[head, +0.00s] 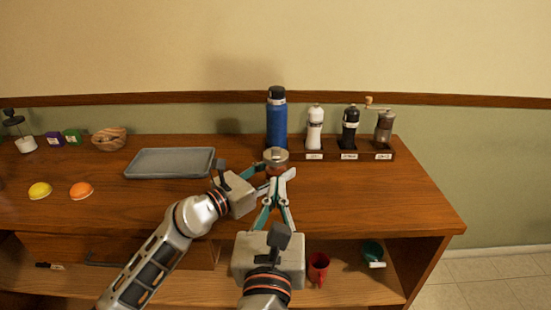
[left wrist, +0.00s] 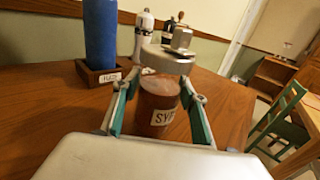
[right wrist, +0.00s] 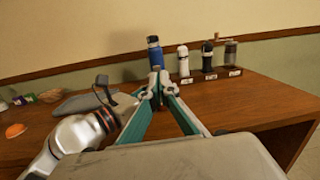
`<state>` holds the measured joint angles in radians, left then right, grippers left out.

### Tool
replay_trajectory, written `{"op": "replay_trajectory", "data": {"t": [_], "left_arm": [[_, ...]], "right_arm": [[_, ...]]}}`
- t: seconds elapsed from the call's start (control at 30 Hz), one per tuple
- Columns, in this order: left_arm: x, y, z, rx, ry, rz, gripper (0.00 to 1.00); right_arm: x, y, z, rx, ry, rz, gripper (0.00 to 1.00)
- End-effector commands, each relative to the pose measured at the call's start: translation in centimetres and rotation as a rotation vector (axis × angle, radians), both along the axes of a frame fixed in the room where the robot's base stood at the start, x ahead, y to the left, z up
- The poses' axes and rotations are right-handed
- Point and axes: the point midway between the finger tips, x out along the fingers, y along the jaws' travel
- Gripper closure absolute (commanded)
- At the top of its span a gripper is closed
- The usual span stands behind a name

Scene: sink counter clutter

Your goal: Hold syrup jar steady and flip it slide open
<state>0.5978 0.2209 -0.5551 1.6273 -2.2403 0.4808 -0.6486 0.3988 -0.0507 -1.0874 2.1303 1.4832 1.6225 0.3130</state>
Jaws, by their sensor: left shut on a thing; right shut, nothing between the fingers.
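The syrup jar (left wrist: 158,108) is upright on the counter, brown, with a label reading "SY" and more that is cut off. In the head view the lid (head: 276,155) shows, the body mostly hidden by my grippers. My left gripper (head: 268,172) is shut around the jar's body, one finger on each side. My right gripper (head: 280,180) is shut and empty, its tips close in front of the jar; contact is unclear.
A blue bottle (head: 277,120) stands just behind the jar. White, black and grey grinders (head: 315,128) stand in a wooden rack (head: 365,154) to the right. A grey tray (head: 170,162) lies left. The counter's right end (head: 420,205) is clear.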

Motion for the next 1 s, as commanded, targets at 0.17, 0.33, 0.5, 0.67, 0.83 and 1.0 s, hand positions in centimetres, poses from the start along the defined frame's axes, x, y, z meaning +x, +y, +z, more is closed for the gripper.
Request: {"op": "replay_trajectory", "data": {"t": [0.17,0.33,0.5,0.67,0.83,1.0], "left_arm": [[0.0,0.0,0.0,0.001,0.001,0.000,0.90],[0.0,0.0,0.0,0.001,0.001,0.000,0.90],[0.0,0.0,0.0,0.001,0.001,0.000,0.90],[0.0,0.0,0.0,0.001,0.001,0.000,0.90],[0.0,0.0,0.0,0.001,0.001,0.000,0.90],[0.0,0.0,0.0,0.001,0.001,0.000,0.90]], "right_arm": [[-0.4,0.6,-1.8,0.057,0.074,0.042,1.00],[-0.4,0.7,-2.0,0.061,0.079,0.046,1.00],[-0.4,0.7,-1.9,0.060,0.078,0.046,1.00],[0.6,0.7,-1.9,0.057,0.074,0.045,1.00],[3.3,0.5,-1.8,0.055,0.072,0.043,1.00],[6.7,0.4,-1.8,0.055,0.072,0.043,1.00]]}}
